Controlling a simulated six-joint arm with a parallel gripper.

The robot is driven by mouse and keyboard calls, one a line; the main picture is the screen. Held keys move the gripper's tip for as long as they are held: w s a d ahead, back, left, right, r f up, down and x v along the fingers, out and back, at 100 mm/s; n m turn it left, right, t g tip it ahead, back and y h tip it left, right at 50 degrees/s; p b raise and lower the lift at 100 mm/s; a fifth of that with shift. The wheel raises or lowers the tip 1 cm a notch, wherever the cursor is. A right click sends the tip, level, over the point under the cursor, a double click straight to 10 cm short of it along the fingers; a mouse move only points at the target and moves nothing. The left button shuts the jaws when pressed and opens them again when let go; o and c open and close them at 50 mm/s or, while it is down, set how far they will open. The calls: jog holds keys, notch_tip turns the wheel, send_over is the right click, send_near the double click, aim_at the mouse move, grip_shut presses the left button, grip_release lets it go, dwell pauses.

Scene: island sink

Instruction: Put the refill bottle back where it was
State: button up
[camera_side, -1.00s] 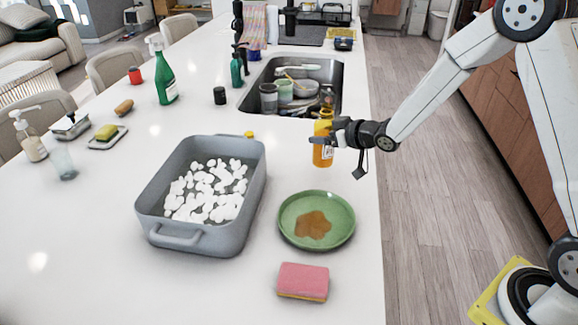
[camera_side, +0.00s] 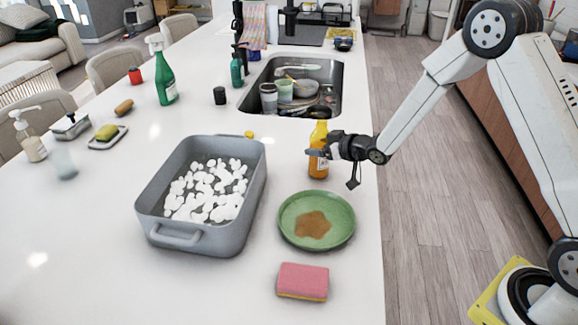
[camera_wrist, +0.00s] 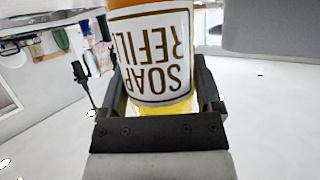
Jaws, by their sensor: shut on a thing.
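The refill bottle (camera_side: 319,163) is orange with a white label and stands upright at the counter's right side, just behind the green plate. Its label (camera_wrist: 155,55) fills the middle of the wrist view and reads "SOAP REFILL", upside down there. My gripper (camera_side: 318,151) reaches it from the right and is shut around its body. In the wrist view my gripper's two fingers (camera_wrist: 163,95) lie on either side of the bottle. I cannot tell whether the bottle's base touches the counter.
A green plate (camera_side: 316,202) with a brown stain is in front of the bottle. A grey roasting pan (camera_side: 259,190) with white pieces stands left. A pink sponge (camera_side: 303,280) lies at the front. The sink (camera_side: 258,92) with dishes is behind. A small yellow cap (camera_side: 249,134) lies behind the pan.

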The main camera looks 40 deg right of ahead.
jog(key=shift+f, duration=0.25)
jog(key=o, duration=1.2)
jog(key=shift+c, duration=0.2)
jog(key=shift+r, duration=0.2)
jog(key=v, duration=1.2)
jog(key=shift+s+f, duration=0.1)
